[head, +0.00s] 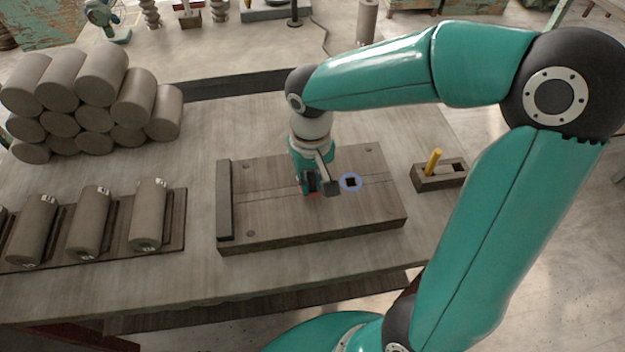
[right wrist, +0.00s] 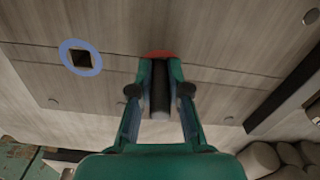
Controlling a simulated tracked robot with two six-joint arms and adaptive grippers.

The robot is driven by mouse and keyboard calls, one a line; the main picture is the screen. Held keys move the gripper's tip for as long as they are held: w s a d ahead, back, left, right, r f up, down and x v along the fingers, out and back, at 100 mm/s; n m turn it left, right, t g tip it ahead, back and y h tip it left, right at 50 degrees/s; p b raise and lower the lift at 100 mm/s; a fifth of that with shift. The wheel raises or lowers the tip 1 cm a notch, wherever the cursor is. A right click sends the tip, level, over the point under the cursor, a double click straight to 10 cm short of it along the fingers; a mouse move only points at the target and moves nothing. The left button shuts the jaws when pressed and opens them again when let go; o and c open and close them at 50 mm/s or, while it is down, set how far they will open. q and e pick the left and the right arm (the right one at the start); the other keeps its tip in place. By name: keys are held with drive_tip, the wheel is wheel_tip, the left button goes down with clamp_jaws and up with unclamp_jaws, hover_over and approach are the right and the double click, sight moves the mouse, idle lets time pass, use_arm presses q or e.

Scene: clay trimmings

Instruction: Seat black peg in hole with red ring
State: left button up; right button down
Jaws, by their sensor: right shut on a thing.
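My right gripper (head: 320,188) points down over the wooden board. In the right wrist view its fingers (right wrist: 160,88) are shut on a dark peg (right wrist: 160,103), the black peg. The red ring (right wrist: 160,54) shows as an arc just beyond the peg's end; the gripper and peg cover the rest of it and its hole. In the head view only a sliver of red shows under the gripper. I cannot tell whether the peg's tip is in the hole or above it. My left gripper is in neither view.
The board (head: 280,225) also has an empty square hole with a blue ring (head: 350,182), right of the gripper. A yellow peg (head: 433,160) stands tilted in a wooden holder (head: 425,182) at right. Clay cylinders (head: 100,75) are stacked at left, and several lie on a rack.

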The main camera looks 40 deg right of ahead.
drive_tip(key=shift+s+a+f, duration=0.15)
drive_tip(key=shift+s+f, duration=0.15)
drive_tip(key=shift+f, duration=0.35)
drive_tip(key=c, duration=1.1)
unclamp_jaws()
drive_tip(key=shift+c, duration=0.2)
drive_tip(key=shift+w+f, duration=0.15)
drive_tip(key=shift+w, duration=0.1)
drive_tip(key=shift+r, duration=0.6)
wheel_tip(320, 180, up, 13)
drive_tip(key=p, duration=0.2)
drive_tip(key=shift+f+p, duration=0.2)
drive_tip(key=shift+p, duration=0.15)
